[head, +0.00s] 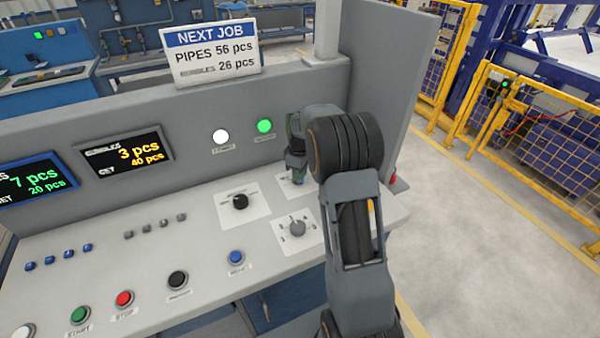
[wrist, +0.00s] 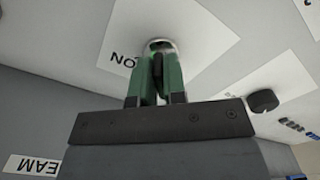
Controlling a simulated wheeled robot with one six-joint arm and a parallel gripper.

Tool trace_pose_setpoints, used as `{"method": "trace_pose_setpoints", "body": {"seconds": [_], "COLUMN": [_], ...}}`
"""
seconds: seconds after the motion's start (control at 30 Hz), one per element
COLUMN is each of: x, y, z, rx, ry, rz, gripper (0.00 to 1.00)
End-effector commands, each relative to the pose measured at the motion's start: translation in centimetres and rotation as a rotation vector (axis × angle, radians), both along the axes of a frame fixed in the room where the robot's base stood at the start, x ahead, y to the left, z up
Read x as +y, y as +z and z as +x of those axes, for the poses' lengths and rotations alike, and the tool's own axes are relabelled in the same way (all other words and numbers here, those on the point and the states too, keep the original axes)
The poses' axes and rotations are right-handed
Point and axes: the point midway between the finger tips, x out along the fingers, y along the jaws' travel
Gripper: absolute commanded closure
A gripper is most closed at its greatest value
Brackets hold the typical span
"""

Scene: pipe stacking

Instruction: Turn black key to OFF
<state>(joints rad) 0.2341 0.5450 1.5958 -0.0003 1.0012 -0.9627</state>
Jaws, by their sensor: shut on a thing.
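In the wrist view the black key (wrist: 158,72) stands between the green fingers of my gripper (wrist: 157,65), which are shut on it. The key sits at a round metal lock (wrist: 162,44) on a white plate (wrist: 205,35). Letters that read as "NO" show on the plate beside the fingers; the rest of the plate's marking is hidden. In the head view my gripper (head: 298,178) is down at the back right of the console, and its fingers and my arm hide the key. The key's exact angle cannot be told.
A black knob (head: 239,202) on a white plate is to the left. A grey rotary selector (head: 297,228) is in front of the gripper. The upright back panel (head: 215,130) with a lit white lamp (head: 221,136) and green lamp (head: 265,126) rises close behind. Push buttons line the console front.

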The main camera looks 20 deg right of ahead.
Motion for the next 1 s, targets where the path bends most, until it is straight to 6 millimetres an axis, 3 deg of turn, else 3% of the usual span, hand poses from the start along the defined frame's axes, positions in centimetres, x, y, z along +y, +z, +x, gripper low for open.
{"method": "trace_pose_setpoints", "body": {"seconds": [0.73,0.77,1.0], "x": [-0.03,-0.03,-0.05], "y": [0.10,0.09,0.05], "z": [0.10,0.10,0.07], "rx": [-0.002,-0.002,-0.001], "ry": [0.071,0.071,0.069], "rz": [-0.001,-0.001,0.000], "gripper": [1.00,0.85,0.63]}}
